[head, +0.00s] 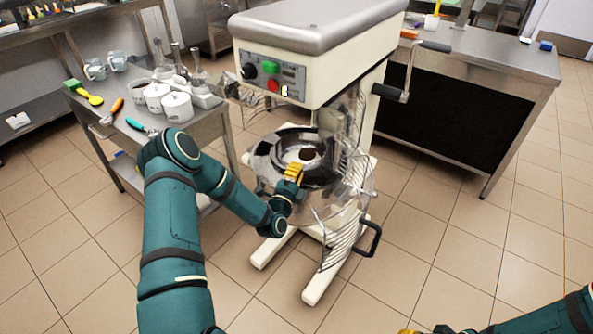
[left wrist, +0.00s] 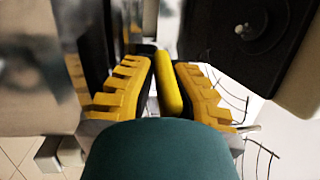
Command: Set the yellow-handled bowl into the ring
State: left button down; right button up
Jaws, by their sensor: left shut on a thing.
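The steel bowl (head: 262,158) is at the stand mixer (head: 318,62), under its head and inside the opened wire guard. Its inside is shiny, with a dark patch in the middle. My left gripper (head: 293,174) is at the bowl's near side. In the left wrist view, the yellow handle (left wrist: 169,84) stands between the yellow fingers of my left gripper (left wrist: 167,90), which is shut on it. The ring is largely hidden by the bowl and gripper, so I cannot tell whether the bowl rests in it. My right gripper (head: 408,331) barely shows at the bottom edge.
The wire guard (head: 345,235) with a black handle (head: 372,238) hangs at the mixer's front right. A steel table (head: 205,122) with white pots and utensils stands at left. A steel counter (head: 490,70) is behind right. The tiled floor in front is mostly clear.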

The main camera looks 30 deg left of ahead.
pick_arm(q)
jog(key=shift+s+a+f, duration=0.1)
jog(key=shift+s+f, duration=0.1)
jog(key=shift+f, duration=0.35)
jog(key=shift+s+a+f, duration=0.1)
jog(key=shift+s+f, duration=0.1)
jog(key=shift+f, duration=0.35)
jog(key=c, duration=1.1)
grip_release()
jog(key=shift+o, duration=0.2)
jog(key=shift+d, duration=0.1)
jog(key=shift+s+f, duration=0.1)
jog(key=shift+f, duration=0.05)
jog(key=shift+s+d+f, duration=0.1)
jog(key=shift+s+f, duration=0.05)
jog(key=shift+s, duration=0.05)
jog(key=r+v, duration=0.1)
jog(key=v, duration=0.9)
jog(key=shift+s+d+r, duration=0.25)
jog(key=shift+s+r, duration=0.1)
jog(key=shift+r, duration=0.05)
